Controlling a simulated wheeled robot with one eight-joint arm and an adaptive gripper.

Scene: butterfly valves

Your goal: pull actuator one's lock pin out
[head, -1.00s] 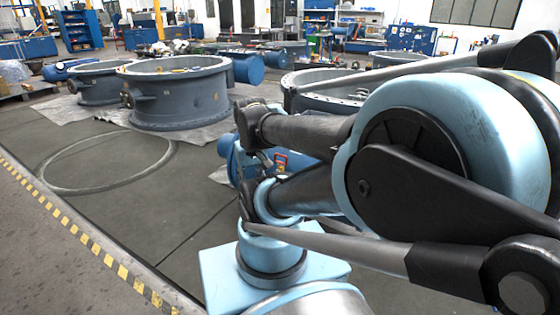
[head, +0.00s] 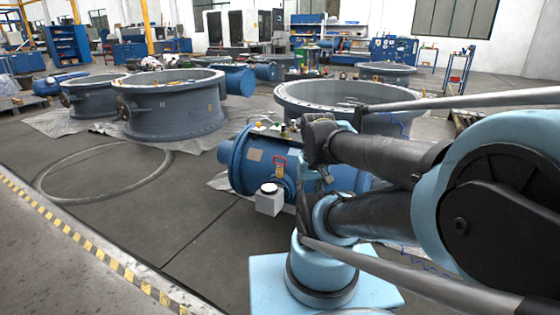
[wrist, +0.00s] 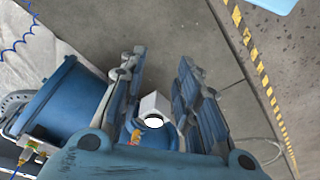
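A blue actuator (head: 315,165) lies on the floor in the middle of the head view, partly hidden behind my arm. A small red loop-shaped part (head: 280,161) stands on its near side; I cannot tell whether it is the lock pin. A small white box with a dark-rimmed round top (head: 268,202) is in front of it. In the wrist view the actuator's blue body (wrist: 70,98) fills the left. My gripper (wrist: 162,62) is open, with nothing between its fingers. The white box (wrist: 154,104) and an orange-red part (wrist: 136,137) show beyond, between the fingers. The head view does not show the fingers clearly.
Large grey valve bodies (head: 170,105) stand on sheets at the back left, with another ring-shaped body (head: 345,97) behind the actuator. A yellow-and-black floor stripe (head: 85,242) runs along the left.

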